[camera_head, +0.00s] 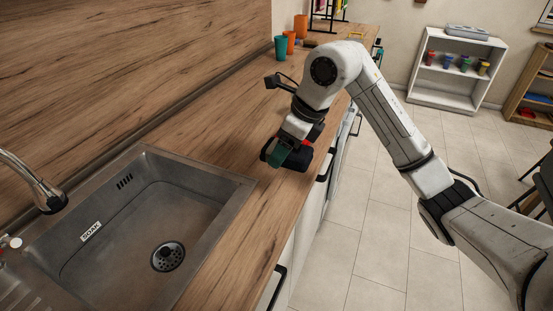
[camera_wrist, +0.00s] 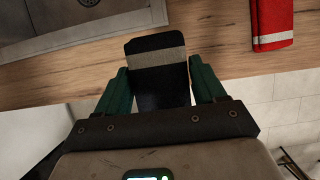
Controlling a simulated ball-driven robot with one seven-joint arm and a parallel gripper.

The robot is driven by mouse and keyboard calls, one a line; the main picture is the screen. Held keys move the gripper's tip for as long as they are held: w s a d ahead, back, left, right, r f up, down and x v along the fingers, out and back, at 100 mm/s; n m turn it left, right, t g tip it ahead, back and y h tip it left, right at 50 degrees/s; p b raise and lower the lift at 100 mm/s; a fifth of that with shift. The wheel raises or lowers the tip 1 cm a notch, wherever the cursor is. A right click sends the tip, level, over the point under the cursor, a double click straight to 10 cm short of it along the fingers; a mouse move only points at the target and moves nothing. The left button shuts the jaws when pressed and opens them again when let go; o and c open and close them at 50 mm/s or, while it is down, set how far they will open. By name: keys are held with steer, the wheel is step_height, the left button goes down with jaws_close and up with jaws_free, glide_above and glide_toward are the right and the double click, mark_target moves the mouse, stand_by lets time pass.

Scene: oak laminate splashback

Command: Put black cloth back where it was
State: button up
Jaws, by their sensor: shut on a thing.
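The black cloth (camera_wrist: 160,84) is a dark folded piece with a grey stripe near its far end. In the wrist view it sits between the green fingers of my gripper (camera_wrist: 160,70), which is shut on it. In the head view my gripper (camera_head: 279,158) points down over the wooden counter, right of the sink and near the front edge. The cloth is hard to tell from the dark gripper there. I cannot tell whether the cloth touches the counter.
A red cloth (camera_wrist: 272,22) with a pale stripe lies on the counter (camera_head: 222,150), right of the black one in the wrist view. The grey sink (camera_head: 110,235) is at the left. Cups (camera_head: 281,48) stand at the counter's far end. A white shelf (camera_head: 456,70) stands beyond open floor.

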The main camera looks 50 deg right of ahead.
steer(key=w+d+f, duration=0.1)
steer(key=w+f, duration=0.1)
steer(key=w, duration=0.1)
steer(key=w+d+f+p, duration=0.1)
steer(key=w+d+f, duration=0.1)
steer(key=w+f, duration=0.1)
steer(key=w+d+f, duration=0.2)
steer(key=shift+w+d+f+p, duration=0.15)
steer(key=shift+w+f+p, duration=0.1)
steer(key=shift+w+p, duration=0.15)
steer(key=shift+w+d+f, duration=0.25)
steer(key=shift+w+f, duration=0.15)
steer(key=shift+f, duration=1.75)
steer(key=shift+f, duration=0.1)
steer(key=o, duration=1.1)
steer(key=v, duration=1.2)
steer(key=shift+b, duration=0.4)
